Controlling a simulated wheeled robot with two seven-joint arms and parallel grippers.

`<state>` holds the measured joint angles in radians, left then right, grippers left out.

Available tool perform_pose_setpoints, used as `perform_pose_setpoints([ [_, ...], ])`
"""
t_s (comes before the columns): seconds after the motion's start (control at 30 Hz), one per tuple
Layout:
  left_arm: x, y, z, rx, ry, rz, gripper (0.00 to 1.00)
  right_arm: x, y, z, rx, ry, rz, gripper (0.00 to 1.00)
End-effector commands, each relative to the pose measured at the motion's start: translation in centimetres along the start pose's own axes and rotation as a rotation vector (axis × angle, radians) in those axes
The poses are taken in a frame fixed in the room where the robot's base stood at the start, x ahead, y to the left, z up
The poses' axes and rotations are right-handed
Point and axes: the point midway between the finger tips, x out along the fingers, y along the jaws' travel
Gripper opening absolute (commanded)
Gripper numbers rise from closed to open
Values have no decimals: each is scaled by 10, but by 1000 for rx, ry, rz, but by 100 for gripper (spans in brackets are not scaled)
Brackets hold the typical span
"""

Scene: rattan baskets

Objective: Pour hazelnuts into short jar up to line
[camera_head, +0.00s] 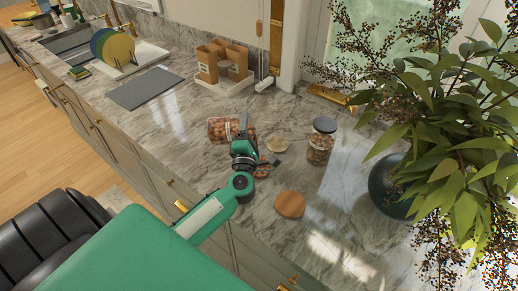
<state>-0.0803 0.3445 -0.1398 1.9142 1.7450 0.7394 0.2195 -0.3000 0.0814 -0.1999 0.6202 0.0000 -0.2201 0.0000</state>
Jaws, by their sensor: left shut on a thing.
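A clear jar of hazelnuts (217,129) is tipped nearly onto its side above or on the marble counter. My left gripper (257,143) is at the jar's right part and is shut on it; its green body and grey fingers cover part of the jar. More hazelnuts (263,171) show just below the gripper, perhaps in a second, mostly hidden jar; I cannot make out its rim or any line. An upright jar with a dark lid (320,141) holds hazelnuts to the right. My right gripper is not in view.
A round wooden lid (290,204) and a small pale disc (277,145) lie on the counter (175,145). A dark vase with leafy branches (392,190) stands at the right. A wooden holder (222,64) stands behind. The counter left of the tipped jar is clear.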

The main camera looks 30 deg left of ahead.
Motion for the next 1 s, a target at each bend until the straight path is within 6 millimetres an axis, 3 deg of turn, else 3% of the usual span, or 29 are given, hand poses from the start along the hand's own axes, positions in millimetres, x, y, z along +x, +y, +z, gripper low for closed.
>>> perform_pose_setpoints([
  [1.0,1,1,7,55,-15,3,1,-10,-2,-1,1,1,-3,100],
])
